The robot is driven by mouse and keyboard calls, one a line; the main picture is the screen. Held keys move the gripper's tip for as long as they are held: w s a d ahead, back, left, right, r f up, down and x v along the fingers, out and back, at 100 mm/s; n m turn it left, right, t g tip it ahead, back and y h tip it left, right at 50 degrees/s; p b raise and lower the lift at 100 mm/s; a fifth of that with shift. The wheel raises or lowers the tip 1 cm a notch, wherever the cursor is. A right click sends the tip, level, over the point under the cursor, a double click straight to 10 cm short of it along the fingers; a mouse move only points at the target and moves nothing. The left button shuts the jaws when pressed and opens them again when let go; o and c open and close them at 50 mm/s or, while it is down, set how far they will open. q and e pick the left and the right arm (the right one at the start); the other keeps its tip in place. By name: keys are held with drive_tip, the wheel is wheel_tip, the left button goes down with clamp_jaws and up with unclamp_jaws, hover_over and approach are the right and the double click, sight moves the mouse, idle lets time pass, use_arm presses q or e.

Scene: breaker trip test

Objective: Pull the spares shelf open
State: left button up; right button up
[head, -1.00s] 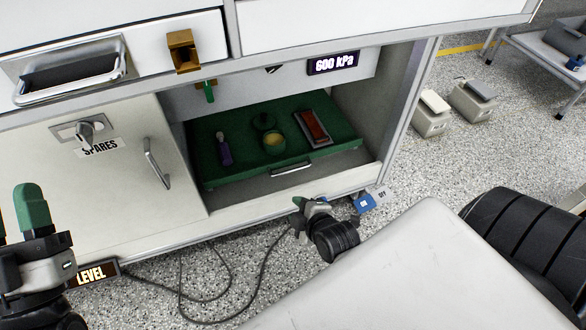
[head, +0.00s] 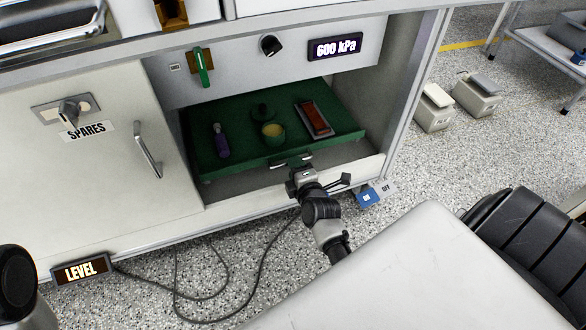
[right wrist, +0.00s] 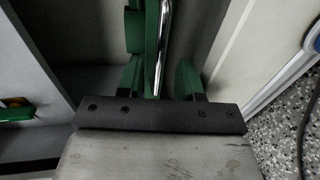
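The spares shelf (head: 240,165) is a green pull-out tray inside the open cabinet bay, with a small metal handle (head: 277,164) on its front edge. It carries a purple-bodied bottle, a green jar with yellowish contents, a dark green round piece and a reddish-brown block in a metal tray. My right gripper (head: 290,165) is at the handle. In the right wrist view its green fingers (right wrist: 160,80) stand apart, with the chrome handle bar (right wrist: 164,35) between them; a gap shows beside the bar. My left gripper is out of view.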

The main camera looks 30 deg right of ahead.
drive_tip(key=shift+b+x, duration=0.35)
drive_tip(key=shift+x, duration=0.85)
clamp_jaws()
